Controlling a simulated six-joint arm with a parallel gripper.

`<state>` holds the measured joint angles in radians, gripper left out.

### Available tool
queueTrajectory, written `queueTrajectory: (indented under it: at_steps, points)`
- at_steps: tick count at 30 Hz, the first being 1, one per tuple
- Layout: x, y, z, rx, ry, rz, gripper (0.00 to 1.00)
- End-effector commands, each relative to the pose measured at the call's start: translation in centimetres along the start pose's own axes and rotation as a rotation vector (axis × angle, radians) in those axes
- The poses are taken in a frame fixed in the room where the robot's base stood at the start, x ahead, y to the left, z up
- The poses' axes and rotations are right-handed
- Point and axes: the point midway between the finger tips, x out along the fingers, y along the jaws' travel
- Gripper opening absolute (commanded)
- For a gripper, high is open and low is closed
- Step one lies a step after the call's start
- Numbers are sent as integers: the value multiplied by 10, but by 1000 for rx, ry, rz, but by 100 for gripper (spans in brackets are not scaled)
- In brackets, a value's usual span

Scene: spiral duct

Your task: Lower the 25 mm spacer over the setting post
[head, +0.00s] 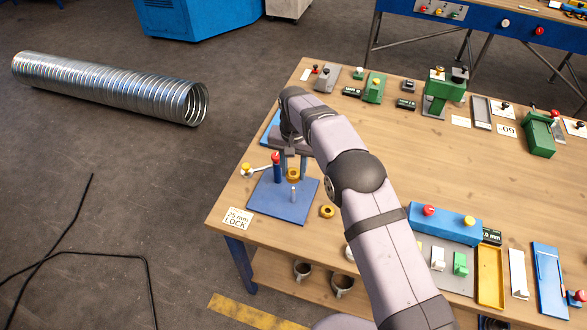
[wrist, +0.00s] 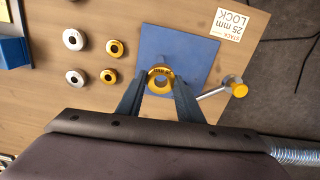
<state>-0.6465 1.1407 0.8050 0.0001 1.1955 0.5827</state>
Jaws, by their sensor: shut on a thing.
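My gripper (head: 292,173) is shut on a gold ring-shaped spacer (head: 293,176), which also shows between the two fingers in the wrist view (wrist: 160,69). The setting post (head: 293,195) is a short silver pin standing upright on a blue base plate (head: 262,203). In the head view the spacer appears just above the post's top, apart from it.
A "25 mm LOCK" card (head: 237,217) lies at the table edge. Green fixtures (head: 373,88) stand farther back.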

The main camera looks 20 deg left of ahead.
Motion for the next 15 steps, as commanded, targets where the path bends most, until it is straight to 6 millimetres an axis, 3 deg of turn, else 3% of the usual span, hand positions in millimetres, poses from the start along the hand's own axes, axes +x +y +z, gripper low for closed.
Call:
queueTrajectory:
  at_steps: [15]
  points:
    - [21,0,0,0,0,0,7]
